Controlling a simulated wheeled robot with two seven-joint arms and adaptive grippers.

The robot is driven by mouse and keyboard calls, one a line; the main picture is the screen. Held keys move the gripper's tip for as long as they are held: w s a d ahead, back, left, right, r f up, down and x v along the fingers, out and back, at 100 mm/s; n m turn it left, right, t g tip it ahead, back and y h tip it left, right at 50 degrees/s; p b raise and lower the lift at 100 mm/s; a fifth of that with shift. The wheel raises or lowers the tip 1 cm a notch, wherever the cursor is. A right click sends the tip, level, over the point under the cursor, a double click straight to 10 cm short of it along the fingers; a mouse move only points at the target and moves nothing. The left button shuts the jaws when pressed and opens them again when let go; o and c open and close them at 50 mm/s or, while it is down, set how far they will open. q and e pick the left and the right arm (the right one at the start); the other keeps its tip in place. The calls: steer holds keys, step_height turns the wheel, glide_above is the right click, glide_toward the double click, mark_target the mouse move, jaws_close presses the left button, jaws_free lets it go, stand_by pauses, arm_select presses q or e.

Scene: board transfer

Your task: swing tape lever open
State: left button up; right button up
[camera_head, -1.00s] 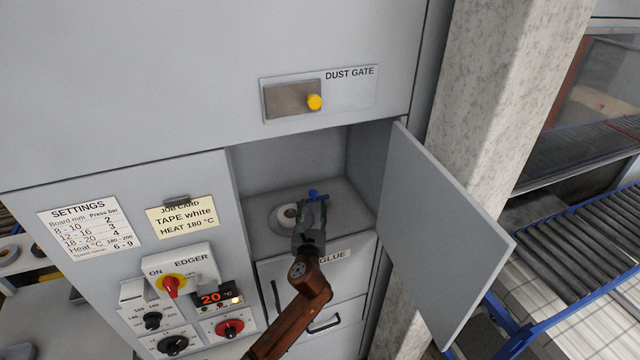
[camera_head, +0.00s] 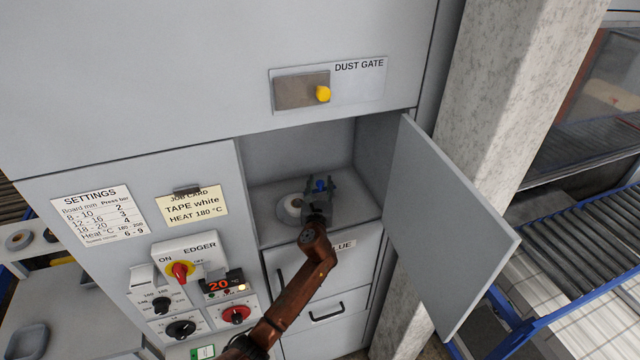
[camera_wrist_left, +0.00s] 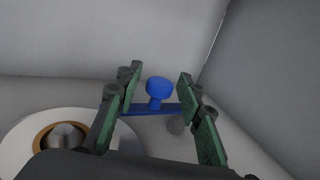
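The blue tape lever has an upright round knob (camera_wrist_left: 159,90) on a flat bar (camera_wrist_left: 150,109) in the left wrist view. In the head view its knob (camera_head: 321,185) shows between my fingers, inside the open compartment. My left gripper (camera_head: 320,187) reaches into the compartment. In the left wrist view its two green-padded fingers (camera_wrist_left: 157,92) stand apart, one on each side of the knob, with a gap visible on both sides. The tape roll (camera_head: 295,205), white with a brown core, lies left of the gripper; it also shows in the left wrist view (camera_wrist_left: 22,140). My right gripper is out of view.
The compartment door (camera_head: 448,230) stands open on the right. The compartment's side walls are close. Below is a drawer front marked GLUE, partly hidden by my arm. The edger panel (camera_head: 190,250) with knobs and a job card (camera_head: 191,206) are to the left.

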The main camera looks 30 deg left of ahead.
arm_select(q)
steer(key=c, duration=0.8)
jaws_close()
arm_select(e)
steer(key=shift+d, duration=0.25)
